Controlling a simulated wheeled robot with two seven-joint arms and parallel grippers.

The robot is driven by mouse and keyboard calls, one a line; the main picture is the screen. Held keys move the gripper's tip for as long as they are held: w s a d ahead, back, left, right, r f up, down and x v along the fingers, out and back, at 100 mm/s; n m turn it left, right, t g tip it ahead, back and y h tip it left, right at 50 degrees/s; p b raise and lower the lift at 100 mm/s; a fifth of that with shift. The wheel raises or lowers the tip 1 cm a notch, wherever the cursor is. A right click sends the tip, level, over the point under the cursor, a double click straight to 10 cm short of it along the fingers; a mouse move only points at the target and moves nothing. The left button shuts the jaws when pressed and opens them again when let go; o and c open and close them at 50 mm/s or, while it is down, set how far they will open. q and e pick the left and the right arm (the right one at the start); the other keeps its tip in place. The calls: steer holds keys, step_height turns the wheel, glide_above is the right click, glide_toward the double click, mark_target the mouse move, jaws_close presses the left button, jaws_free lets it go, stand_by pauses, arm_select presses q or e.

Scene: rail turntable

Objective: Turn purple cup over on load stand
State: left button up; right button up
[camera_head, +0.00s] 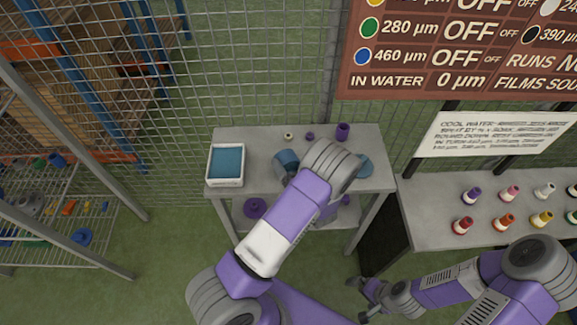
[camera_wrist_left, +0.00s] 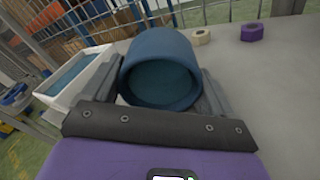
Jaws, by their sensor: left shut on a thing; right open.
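My left gripper (camera_wrist_left: 160,95) is shut on a blue cup (camera_wrist_left: 160,72), whose round open mouth faces the wrist camera, with one finger on each side. In the head view the blue cup (camera_head: 287,162) shows at the left of my left wrist, over the grey table (camera_head: 225,140); my arm hides the fingers there. A purple cup-like cylinder (camera_head: 343,131) stands at the table's back edge, apart from both grippers. I cannot tell which thing is the load stand. My right gripper (camera_head: 367,297) is open and empty, low in front of the table.
A white tray with a blue inside (camera_head: 226,181) is at the table's left. A cream ring (camera_head: 288,135) and a small purple nut (camera_head: 310,136) lie at the back. Another blue item (camera_head: 366,168) is right of my wrist. A bench with several coloured bobbins (camera_head: 430,212) stands right.

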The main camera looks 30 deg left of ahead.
arm_select(q)
steer(key=shift+s+d+f, duration=0.1)
steer(key=shift+s+f, duration=0.2)
steer(key=shift+f, duration=0.55)
steer(key=o, duration=0.9)
steer(key=v, duration=0.4)
steer(key=r+v, duration=0.1)
steer(key=v, duration=0.2)
steer(key=shift+w, duration=0.15)
steer(key=shift+d+r, duration=0.2)
steer(key=shift+r, duration=0.05)
steer(key=shift+r+p, duration=0.1)
steer(key=shift+p, duration=0.2)
